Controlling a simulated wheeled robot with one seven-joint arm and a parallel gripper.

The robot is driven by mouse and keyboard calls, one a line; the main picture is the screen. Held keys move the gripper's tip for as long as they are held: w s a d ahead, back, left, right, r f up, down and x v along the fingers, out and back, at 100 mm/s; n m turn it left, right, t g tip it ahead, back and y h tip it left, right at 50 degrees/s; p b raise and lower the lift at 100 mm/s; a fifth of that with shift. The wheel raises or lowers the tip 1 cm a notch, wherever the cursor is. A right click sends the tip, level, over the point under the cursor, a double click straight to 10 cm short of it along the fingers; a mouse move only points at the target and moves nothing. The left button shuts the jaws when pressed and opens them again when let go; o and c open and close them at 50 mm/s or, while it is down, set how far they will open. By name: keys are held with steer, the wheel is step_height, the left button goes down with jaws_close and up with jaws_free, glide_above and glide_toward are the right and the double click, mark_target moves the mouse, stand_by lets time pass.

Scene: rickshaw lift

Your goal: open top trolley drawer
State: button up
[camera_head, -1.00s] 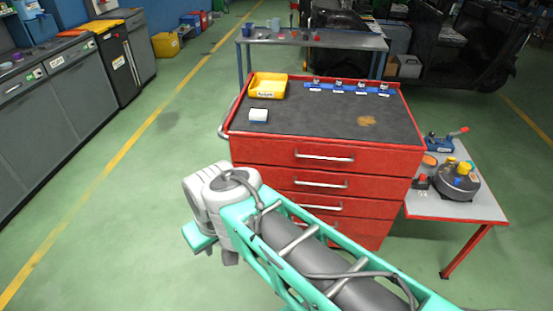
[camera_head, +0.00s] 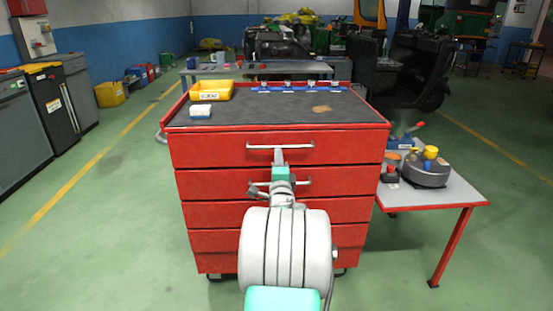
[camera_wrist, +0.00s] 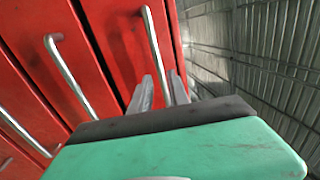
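The red trolley (camera_head: 215,150) stands in front of me with its drawers closed. Its top drawer (camera_head: 350,147) is flush with the front and has a horizontal metal bar handle (camera_head: 300,146). My gripper (camera_head: 279,154) is at the middle of this handle in the head view. In the wrist view my gripper (camera_wrist: 162,82) has its two fingers apart, and the top handle (camera_wrist: 153,45) runs down into the gap between them. I cannot tell if either finger touches it. My wrist hides part of the lower drawers.
The second drawer's handle (camera_head: 303,182) is close below my gripper. A low side table (camera_head: 440,192) stands at the right. The floor at the left is clear.

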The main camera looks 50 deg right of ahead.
steer(key=x, duration=0.6)
steer(key=shift+w+a+b, duration=0.1)
steer(key=shift+b, duration=0.25)
steer(key=shift+c, duration=0.5)
jaws_close()
stand_by(0.4)
